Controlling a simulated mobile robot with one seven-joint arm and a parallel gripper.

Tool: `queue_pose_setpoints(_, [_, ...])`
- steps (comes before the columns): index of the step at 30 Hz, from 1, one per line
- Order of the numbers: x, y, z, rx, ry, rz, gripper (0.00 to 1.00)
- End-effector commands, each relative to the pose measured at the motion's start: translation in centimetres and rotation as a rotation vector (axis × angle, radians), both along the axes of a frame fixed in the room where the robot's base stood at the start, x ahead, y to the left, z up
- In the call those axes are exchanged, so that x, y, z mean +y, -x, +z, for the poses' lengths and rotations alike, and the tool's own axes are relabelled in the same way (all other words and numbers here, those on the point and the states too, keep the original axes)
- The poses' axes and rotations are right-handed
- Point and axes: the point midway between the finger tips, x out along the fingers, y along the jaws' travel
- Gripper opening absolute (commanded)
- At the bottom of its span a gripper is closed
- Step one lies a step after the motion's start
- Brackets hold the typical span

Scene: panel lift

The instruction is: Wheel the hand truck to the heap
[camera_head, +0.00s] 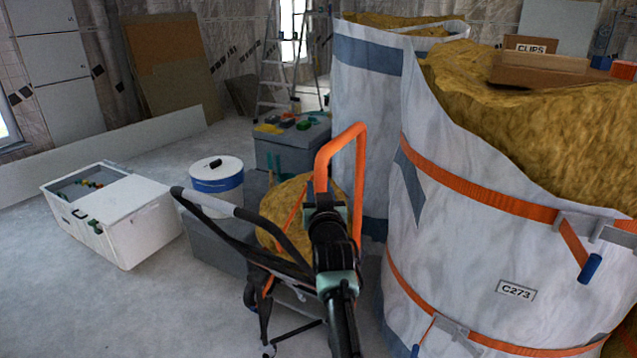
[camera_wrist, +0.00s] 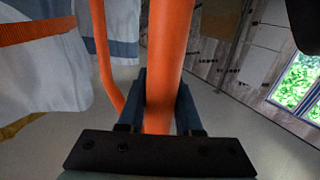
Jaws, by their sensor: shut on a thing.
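The hand truck's orange tubular handle (camera_head: 357,150) rises in the middle of the head view. My gripper (camera_head: 325,203) is at the handle, and my arm hides much of the frame below. In the wrist view, the dark jaws of my gripper (camera_wrist: 163,100) are shut on a thick upright orange tube (camera_wrist: 170,50). The truck's wheels and foot are hidden or unclear. Yellow-brown fluffy material is heaped in a large white bag (camera_head: 455,220) close on the right. A smaller yellow-brown mass (camera_head: 285,212) shows behind the handle; I cannot tell which heap is meant.
A white chest (camera_head: 130,235) with an open section stands on the left. A white-and-blue bucket (camera_head: 217,182), a grey case (camera_head: 290,150) and a stepladder (camera_head: 275,75) stand farther back. A cardboard box (camera_head: 540,70) sits on the right bag. Open floor lies at lower left.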

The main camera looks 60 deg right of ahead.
Motion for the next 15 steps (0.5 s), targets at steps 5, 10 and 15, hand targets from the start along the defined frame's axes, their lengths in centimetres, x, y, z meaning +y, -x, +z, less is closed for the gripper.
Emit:
queue_pose_setpoints(5, [-0.45, 0.49, 0.28, -0.003, 0.001, -0.01, 0.41])
queue_pose_setpoints(10, [-0.32, 0.34, 0.24, -0.002, 0.001, -0.007, 0.63])
queue_pose_setpoints(15, [-0.2, 0.2, 0.18, -0.002, 0.001, -0.004, 0.63])
